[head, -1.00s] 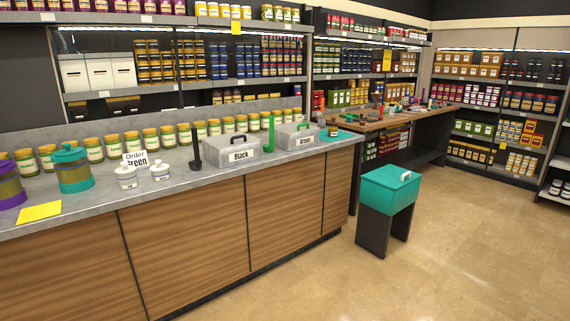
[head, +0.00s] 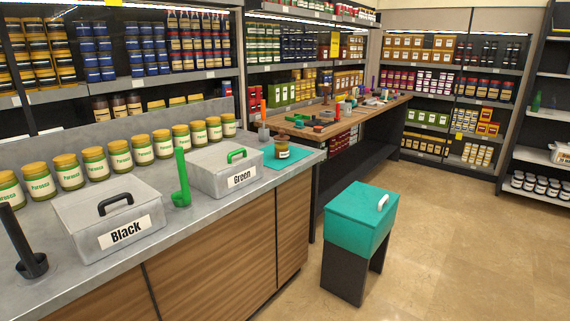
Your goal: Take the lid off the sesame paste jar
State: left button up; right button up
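A small jar (head: 282,150) with a dark body, a pale label and a brownish-orange lid stands upright on a teal mat (head: 298,159) at the right end of the grey counter. Its lid is on. Its label is too small to read, so I cannot tell whether it is the sesame paste jar. Neither of my grippers shows in the head view.
On the counter (head: 98,272) stand a box labelled Black (head: 120,228), a box labelled Green (head: 235,172), a green ladle (head: 181,185), a black ladle (head: 25,250) and several Parossa jars (head: 94,160). A teal-lidded bin (head: 361,215) stands on open floor near a wooden workbench (head: 340,122).

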aim_at(280, 137)
jog(key=i+j+z, duration=0.15)
jog(key=i+z, duration=0.3)
jog(key=i, duration=0.85)
jog(key=i+l+u, duration=0.15)
jog(key=i+u, duration=0.25)
jog(key=i+l+u, duration=0.4)
jog(key=i, duration=0.15)
jog(key=j, duration=0.1)
